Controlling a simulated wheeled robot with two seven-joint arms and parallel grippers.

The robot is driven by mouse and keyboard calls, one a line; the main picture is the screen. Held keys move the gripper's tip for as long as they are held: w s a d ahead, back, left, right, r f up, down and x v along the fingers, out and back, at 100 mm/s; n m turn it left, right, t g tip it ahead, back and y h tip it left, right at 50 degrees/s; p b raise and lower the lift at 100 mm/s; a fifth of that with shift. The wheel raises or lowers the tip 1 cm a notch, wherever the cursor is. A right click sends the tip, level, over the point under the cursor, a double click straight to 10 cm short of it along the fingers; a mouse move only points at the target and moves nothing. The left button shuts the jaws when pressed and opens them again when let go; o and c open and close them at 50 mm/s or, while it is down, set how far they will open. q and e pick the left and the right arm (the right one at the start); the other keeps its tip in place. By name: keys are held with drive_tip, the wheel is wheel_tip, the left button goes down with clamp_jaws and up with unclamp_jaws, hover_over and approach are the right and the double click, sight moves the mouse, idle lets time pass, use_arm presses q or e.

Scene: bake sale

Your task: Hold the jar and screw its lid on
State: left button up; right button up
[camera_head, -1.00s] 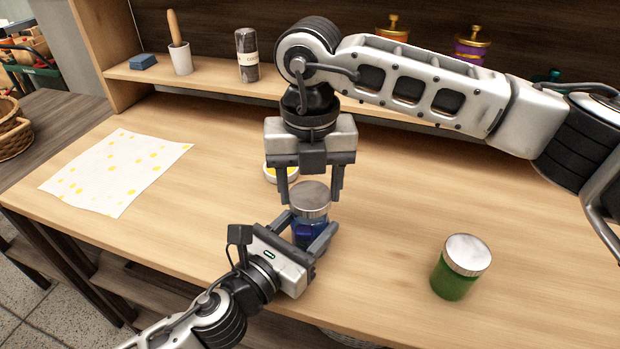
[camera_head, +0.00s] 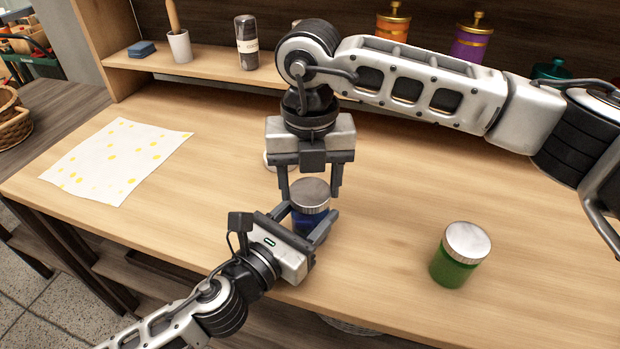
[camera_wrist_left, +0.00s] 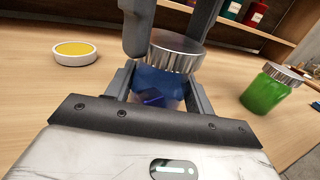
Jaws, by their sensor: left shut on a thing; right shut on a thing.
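A blue jar (camera_head: 309,226) stands on the table with a silver lid (camera_head: 310,193) on its mouth. My left gripper (camera_head: 312,228) is shut on the jar's body from the front left. My right gripper (camera_head: 311,192) points down from above and is shut on the lid, with a finger on either side. In the left wrist view the jar (camera_wrist_left: 158,86) sits between my left fingers, and the lid (camera_wrist_left: 177,52) is between the right fingers. In that view the lid looks slightly tilted; I cannot tell whether its thread is engaged.
A green jar (camera_head: 455,270) with a silver lid stands to the right. A small yellow-filled dish (camera_wrist_left: 74,53) is behind the blue jar. A spotted cloth (camera_head: 115,160) lies at the left. A shelf (camera_head: 215,76) with several items runs along the back. The right-hand tabletop is mostly clear.

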drive_tip(key=shift+f, duration=0.6)
drive_tip(key=m, duration=0.9)
drive_tip(key=shift+m, duration=0.3)
drive_tip(key=m, duration=0.4)
drive_tip(key=shift+m, duration=0.4)
drive_tip(key=m, duration=0.5)
drive_tip(key=o, duration=1)
drive_tip(key=shift+c, duration=0.2)
